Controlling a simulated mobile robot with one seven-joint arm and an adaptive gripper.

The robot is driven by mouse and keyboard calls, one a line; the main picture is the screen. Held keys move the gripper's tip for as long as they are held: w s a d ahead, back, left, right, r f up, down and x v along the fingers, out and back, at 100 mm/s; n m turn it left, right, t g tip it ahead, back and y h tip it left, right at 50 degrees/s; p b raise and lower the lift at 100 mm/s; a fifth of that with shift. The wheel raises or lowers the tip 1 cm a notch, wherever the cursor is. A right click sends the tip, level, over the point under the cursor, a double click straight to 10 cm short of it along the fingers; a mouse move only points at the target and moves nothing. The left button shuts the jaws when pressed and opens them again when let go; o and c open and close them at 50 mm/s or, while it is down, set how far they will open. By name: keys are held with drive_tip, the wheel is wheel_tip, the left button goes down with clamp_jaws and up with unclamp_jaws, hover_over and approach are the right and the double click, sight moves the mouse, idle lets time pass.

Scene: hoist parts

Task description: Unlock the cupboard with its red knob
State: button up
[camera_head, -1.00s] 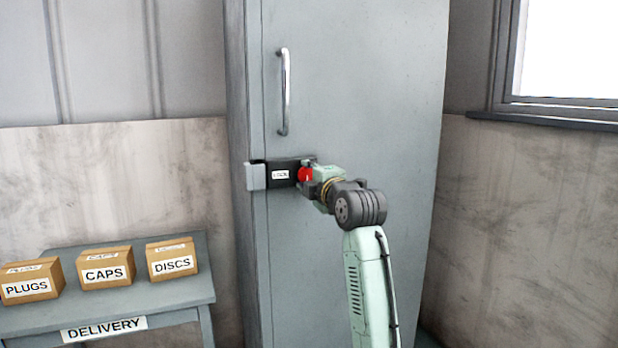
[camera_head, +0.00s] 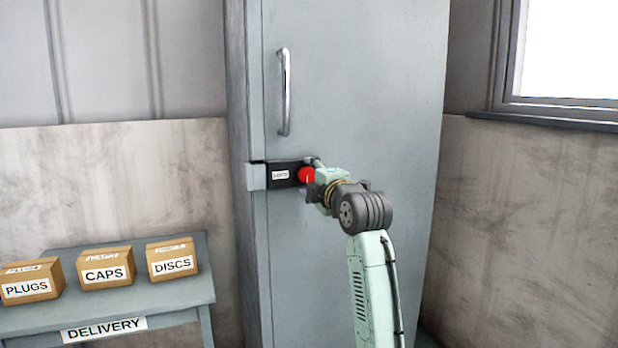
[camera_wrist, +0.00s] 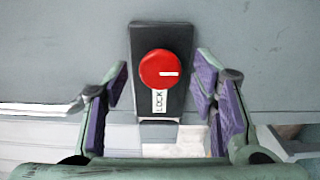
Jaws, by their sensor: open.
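The tall grey cupboard (camera_head: 360,90) stands in the middle of the head view with its door shut. A dark lock plate (camera_head: 281,174) with a white label sits below the handle, and the round red knob (camera_head: 305,175) is at its right end. In the wrist view the knob (camera_wrist: 158,69) shows whole, its white mark pointing right, above a label reading LOCK. My gripper (camera_head: 311,177) is at the knob, partly covering its right side. In the wrist view its purple-padded fingers (camera_wrist: 162,82) are open, one on each side of the plate, with nothing held.
A chrome handle (camera_head: 284,92) is on the door above the lock. A grey metal catch (camera_head: 257,176) is at the plate's left end. A delivery table (camera_head: 150,300) with boxes labelled PLUGS, CAPS and DISCS stands at the left. A window (camera_head: 565,50) is at the upper right.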

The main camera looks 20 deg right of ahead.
drive_tip(key=s, duration=1)
drive_tip(key=shift+s+d, duration=0.15)
drive_tip(key=shift+s, duration=0.1)
